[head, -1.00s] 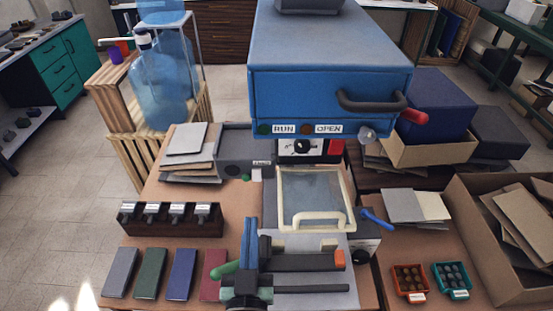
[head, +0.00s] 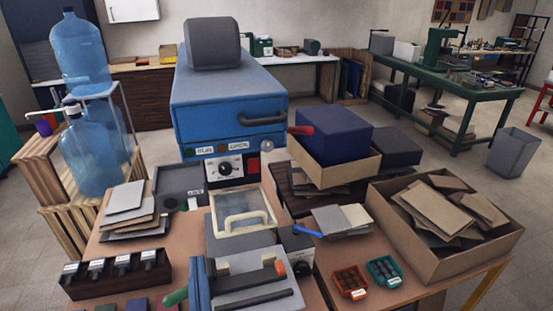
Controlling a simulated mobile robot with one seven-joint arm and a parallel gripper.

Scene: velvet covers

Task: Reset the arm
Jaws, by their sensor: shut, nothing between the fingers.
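My gripper and arm do not show in the head view. The blue press (head: 228,105) stands at the middle of the worktable (head: 345,285), with RUN and OPEN labels and a dial on its front. Below it is a clear-windowed frame with a cream handle (head: 243,220). In front of that is a fixture with dark bars (head: 245,287), an orange tip, a blue upright and a green handle. The covers (head: 137,304) at the bottom left edge are mostly cut off.
A dark rack (head: 115,275) and stacked boards (head: 130,210) lie left. Orange (head: 350,281) and teal (head: 384,270) trays lie right, beside a cardboard box of boards (head: 435,260). A navy block (head: 335,135) stands behind. Water bottles (head: 95,150) stand on a crate at left.

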